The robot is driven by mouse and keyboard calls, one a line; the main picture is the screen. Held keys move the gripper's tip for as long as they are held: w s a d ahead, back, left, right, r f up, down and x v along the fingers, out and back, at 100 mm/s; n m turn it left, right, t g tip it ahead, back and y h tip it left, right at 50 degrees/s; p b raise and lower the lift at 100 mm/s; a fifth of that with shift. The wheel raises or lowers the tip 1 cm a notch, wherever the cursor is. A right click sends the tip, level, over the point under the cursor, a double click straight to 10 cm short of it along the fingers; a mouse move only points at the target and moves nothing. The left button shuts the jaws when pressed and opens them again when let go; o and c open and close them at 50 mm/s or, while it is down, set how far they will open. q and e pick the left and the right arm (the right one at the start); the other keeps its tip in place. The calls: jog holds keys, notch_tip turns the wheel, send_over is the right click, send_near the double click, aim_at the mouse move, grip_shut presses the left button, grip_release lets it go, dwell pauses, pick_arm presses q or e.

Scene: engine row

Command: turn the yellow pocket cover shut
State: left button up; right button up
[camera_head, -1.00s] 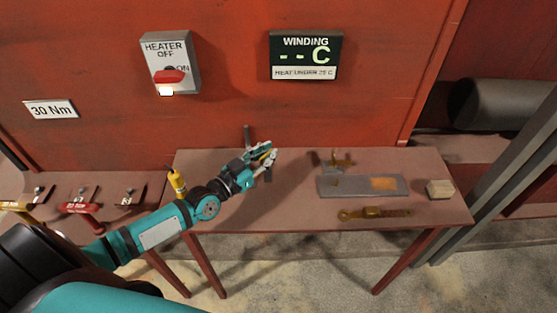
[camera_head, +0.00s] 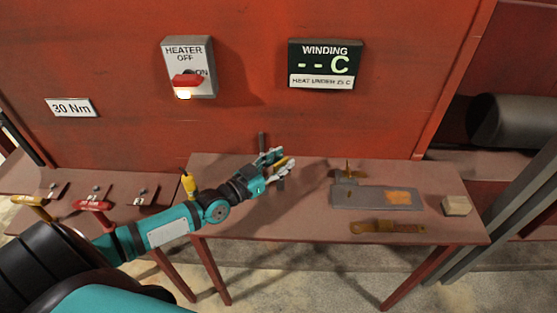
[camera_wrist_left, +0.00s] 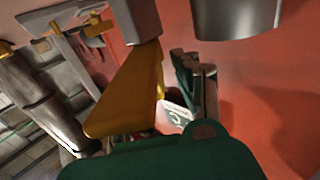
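My left gripper (camera_head: 279,165) is at the back left of the table, close to the red wall. Its fingers look spread, with a small yellow piece (camera_head: 281,162) showing between them. In the left wrist view a yellow plate (camera_wrist_left: 128,98), which looks like the pocket cover, stands tilted beside a grey block (camera_wrist_left: 140,20). A dark green and grey finger (camera_wrist_left: 190,85) is to its right, with a gap showing. I cannot tell whether the gripper touches the plate. The green gripper body hides its lower edge. My right gripper is not in view.
On the table (camera_head: 300,222) are a grey plate (camera_head: 360,197), a brass tool (camera_head: 388,227) and a pale block (camera_head: 457,205). A heater switch (camera_head: 188,67) and a winding display (camera_head: 326,63) are on the wall.

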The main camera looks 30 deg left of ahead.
pick_arm(q)
jog(key=v, duration=1.2)
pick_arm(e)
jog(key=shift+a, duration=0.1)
pick_arm(q)
jog(key=shift+r, duration=0.1)
